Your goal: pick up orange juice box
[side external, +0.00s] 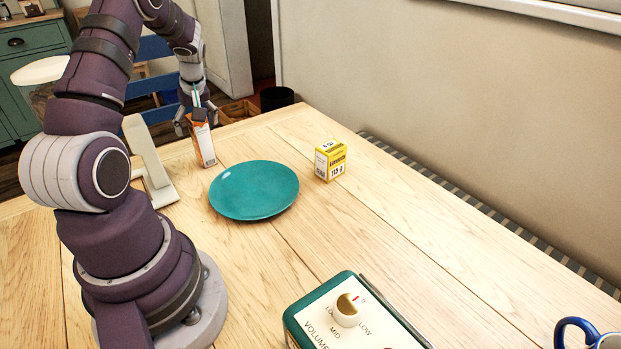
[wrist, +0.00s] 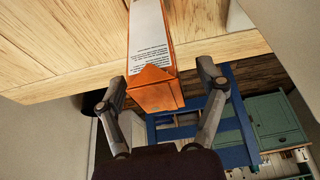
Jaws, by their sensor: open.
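The orange juice box (side external: 203,144) is a tall orange and white carton standing on the wooden table (side external: 400,215), left of and behind the teal plate. My gripper (side external: 196,117) is at the top of the box in the side view. In the wrist view the box (wrist: 150,50) shows its white printed side and orange top. The two fingers of my gripper (wrist: 163,90) are spread wide, one on each side of the box's top end, with visible gaps. The gripper is open and holds nothing.
A teal plate (side external: 254,190) lies near the box. A yellow box (side external: 330,160) stands right of the plate. A white stand-like object (side external: 150,165) is close on the box's left. A green radio (side external: 350,315) and a blue mug (side external: 590,335) are in front.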

